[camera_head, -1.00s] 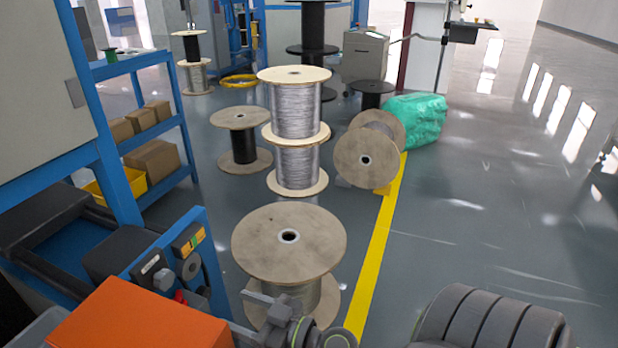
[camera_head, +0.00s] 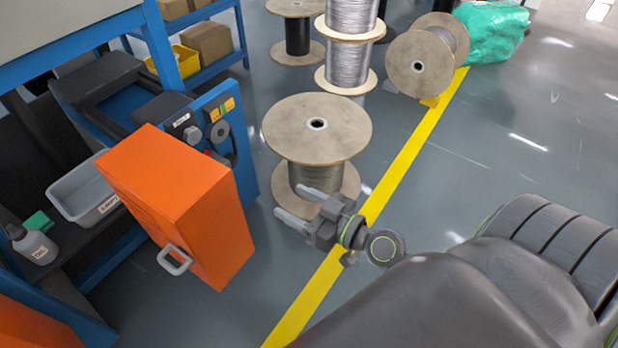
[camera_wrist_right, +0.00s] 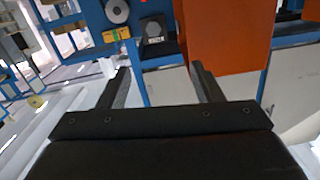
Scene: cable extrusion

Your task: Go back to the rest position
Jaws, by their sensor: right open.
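My right gripper (camera_head: 302,207) is in the lower middle of the head view, with its two fingers apart and nothing between them. It is in front of a wooden cable spool (camera_head: 317,130) and to the right of an orange box-shaped door (camera_head: 180,205) with a grey handle. In the right wrist view the same open fingers (camera_wrist_right: 160,85) point toward a blue frame with the orange door (camera_wrist_right: 230,35) behind the right-hand finger. My left gripper is not in the head view.
Blue machine frames (camera_head: 165,50) stand on the left. A grey bin (camera_head: 85,190) and a white bottle (camera_head: 36,246) sit on a shelf there. A tilted spool (camera_head: 420,65) and a green wrapped bundle (camera_head: 490,32) stand at the back. The floor right of the yellow line (camera_head: 395,180) has free room.

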